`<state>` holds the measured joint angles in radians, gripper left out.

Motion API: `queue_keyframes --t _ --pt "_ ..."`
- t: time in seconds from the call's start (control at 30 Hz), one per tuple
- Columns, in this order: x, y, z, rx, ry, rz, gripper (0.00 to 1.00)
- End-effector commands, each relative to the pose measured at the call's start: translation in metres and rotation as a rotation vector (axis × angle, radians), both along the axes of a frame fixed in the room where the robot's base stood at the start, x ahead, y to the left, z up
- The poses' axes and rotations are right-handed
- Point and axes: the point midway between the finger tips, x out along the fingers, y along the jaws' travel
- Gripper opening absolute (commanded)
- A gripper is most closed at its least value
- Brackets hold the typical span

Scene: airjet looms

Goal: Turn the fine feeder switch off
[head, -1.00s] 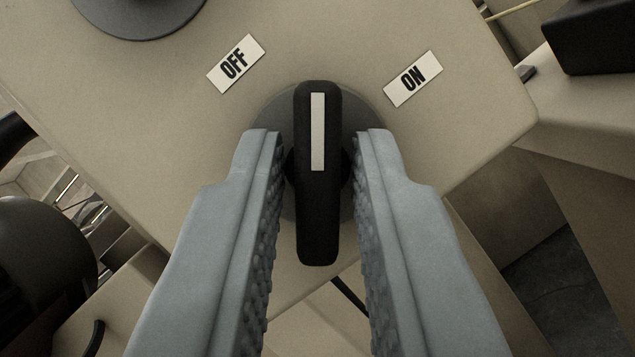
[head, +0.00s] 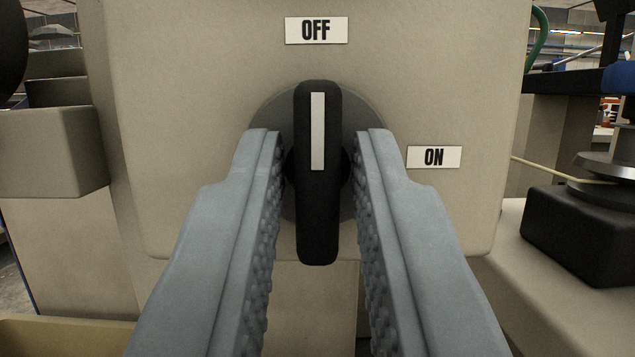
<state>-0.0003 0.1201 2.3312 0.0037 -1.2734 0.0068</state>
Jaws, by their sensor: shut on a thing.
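The fine feeder switch (head: 318,220) is a black rotary knob with a white stripe, on a round grey base on a beige box. The white stripe points straight up at the OFF label (head: 316,30). The ON label (head: 434,157) is to the right of the knob. My gripper (head: 318,160) is shut on the knob, with one grey ridged finger on each side of it. The lower sides of the knob's base are partly hidden behind the fingers.
The beige box face (head: 190,110) fills the middle of the view. A black block (head: 580,235) stands on a beige ledge at the right. Another beige housing (head: 50,155) is at the left.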

Motion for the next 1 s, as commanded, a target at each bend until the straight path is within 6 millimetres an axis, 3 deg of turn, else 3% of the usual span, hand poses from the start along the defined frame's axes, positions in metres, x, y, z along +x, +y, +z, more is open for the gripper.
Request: queue_keyframes --t 0.53,0.57,0.63,1.0 --pt "-0.0004 -0.0002 -0.0019 -0.025 0.004 0.0 0.0" --pt "-0.0004 -0.0002 -0.0019 -0.025 0.004 0.0 0.22" --pt "-0.0004 -0.0002 -0.0017 -0.024 0.003 0.0 0.33" --pt "0.0009 -0.0001 -0.0024 -0.024 0.002 0.0 0.33"
